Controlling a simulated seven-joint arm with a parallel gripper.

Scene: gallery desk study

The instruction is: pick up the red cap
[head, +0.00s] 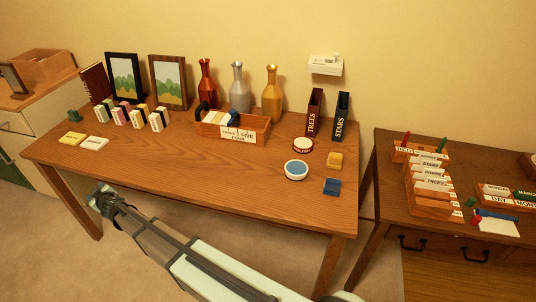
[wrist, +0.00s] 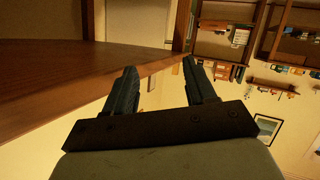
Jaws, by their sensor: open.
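A small red piece (head: 476,221), which looks like the red cap, lies on the right desk by a white pad (head: 497,227) and a blue marker-like piece (head: 495,213). It is too small to make out its shape. Another red upright piece (head: 405,139) stands at the back of the letter rack. My gripper (head: 103,197) is at the front left of the middle desk, far from both red pieces. In the wrist view my gripper (wrist: 160,66) has its two fingers apart with nothing between them. I cannot pick out the red cap in the wrist view.
The middle desk (head: 185,165) holds a card box (head: 207,130), vases, frames, a round blue-topped tin (head: 296,170) and small blocks. A gap separates it from the right desk (head: 385,205). The letter rack (head: 430,182) stands left of the red piece. The middle desk's front centre is clear.

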